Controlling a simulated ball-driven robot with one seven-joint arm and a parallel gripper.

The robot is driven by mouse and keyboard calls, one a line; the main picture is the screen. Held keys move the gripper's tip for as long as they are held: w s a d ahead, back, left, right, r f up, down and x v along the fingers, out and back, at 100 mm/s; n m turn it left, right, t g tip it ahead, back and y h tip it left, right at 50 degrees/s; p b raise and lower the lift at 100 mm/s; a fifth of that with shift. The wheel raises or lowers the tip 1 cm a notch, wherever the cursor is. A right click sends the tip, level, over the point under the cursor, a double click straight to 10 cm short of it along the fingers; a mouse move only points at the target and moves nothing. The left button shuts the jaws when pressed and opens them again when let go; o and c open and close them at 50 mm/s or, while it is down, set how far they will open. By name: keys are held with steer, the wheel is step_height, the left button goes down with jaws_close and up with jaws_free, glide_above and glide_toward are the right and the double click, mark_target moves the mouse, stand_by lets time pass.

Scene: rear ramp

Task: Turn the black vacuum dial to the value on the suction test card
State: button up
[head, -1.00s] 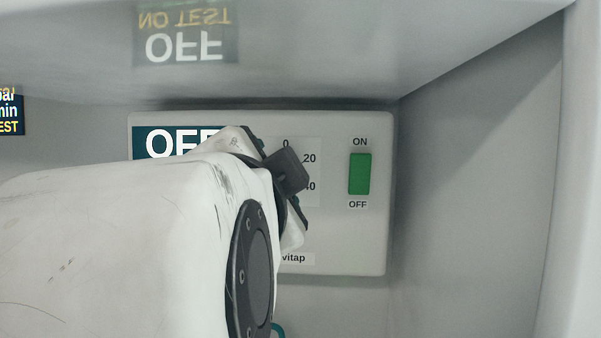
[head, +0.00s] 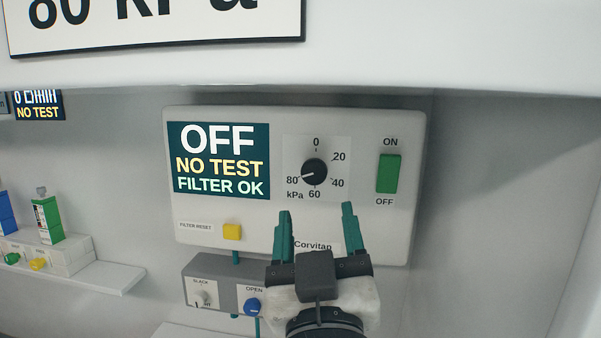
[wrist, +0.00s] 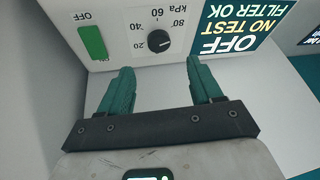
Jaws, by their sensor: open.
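The black vacuum dial (head: 314,172) sits on a pale panel, with a printed scale of 0, 20, 40, 60 and 80 kPa around it. Its white mark points to the lower left, close to 80. A white card (head: 200,38) at the top is partly cut off and reads 80 kPa. My gripper (head: 318,222) is open and empty, its green fingers below the dial and apart from it. In the wrist view, the dial (wrist: 159,39) appears upside down, beyond the gap between my fingertips (wrist: 160,78).
The panel has a display (head: 219,161) reading OFF, NO TEST, FILTER OK, a green switch (head: 389,174) to the right and a yellow button (head: 232,232) lower left. Below is a grey box with a blue knob (head: 252,306). A shelf (head: 105,279) is at left.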

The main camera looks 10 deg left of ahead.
mark_target(312, 173)
steer(key=p+x, duration=0.1)
steer(key=x, duration=0.7)
steer(key=shift+w+p, duration=0.1)
steer(key=shift+p, duration=0.25)
steer(key=shift+c, duration=0.4)
steer(key=c, duration=1)
steer(key=shift+d+r+n+p, duration=0.1)
steer(key=shift+r+n+p, duration=0.25)
steer(key=shift+p, duration=0.4)
steer(key=shift+f+n+g+y+p, duration=0.15)
steer(key=shift+n+g+y+p, duration=0.15)
steer(key=shift+n+y+p, duration=0.35)
steer(key=shift+f+n, duration=0.15)
steer(key=shift+n, duration=0.25)
steer(key=o, duration=1.1)
